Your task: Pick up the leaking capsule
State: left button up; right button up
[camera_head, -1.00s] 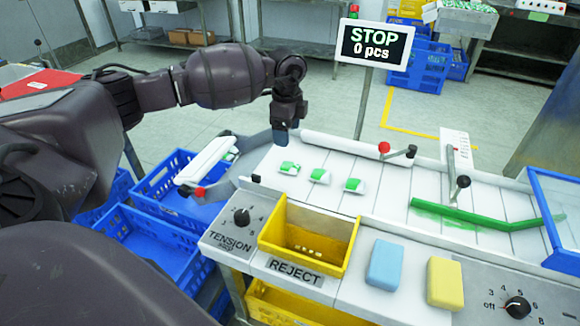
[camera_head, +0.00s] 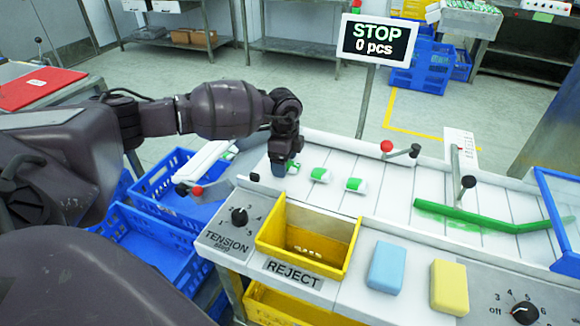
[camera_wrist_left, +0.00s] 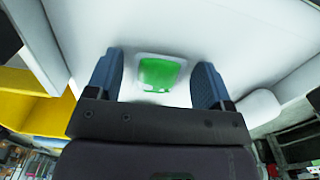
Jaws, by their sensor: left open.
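My left gripper (camera_head: 280,168) is open, pointing down over the left end of the white belt. In the left wrist view, a white capsule with a green top (camera_wrist_left: 160,73) lies between its two spread blue fingers, with a gap on each side. In the head view my gripper mostly hides this capsule. Two more green-and-white capsules, a middle one (camera_head: 321,174) and a right one (camera_head: 356,185), lie on the belt to the right of it. I cannot tell from these frames which capsule leaks. My right gripper is not in view.
The yellow reject bin (camera_head: 346,262) stands in front of the belt, with small pale bits inside. A blue block (camera_head: 385,267) and a yellow block (camera_head: 449,287) lie right of it. A green bar (camera_head: 480,220) crosses the belt. The sign (camera_head: 377,40) reads STOP, 0 pcs.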

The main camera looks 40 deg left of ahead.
pick_arm(q)
jog(key=shift+r, duration=0.1)
jog(key=shift+c, duration=0.4)
jog(key=c, duration=0.9)
jog(key=shift+r, duration=0.1)
jog(key=shift+r, duration=0.3)
notch_tip(320, 180, up, 7)
jog(key=shift+r+p, duration=0.1)
jog(key=shift+p, duration=0.6)
jog(key=shift+r+p, duration=0.6)
jog(key=shift+r, duration=5.4)
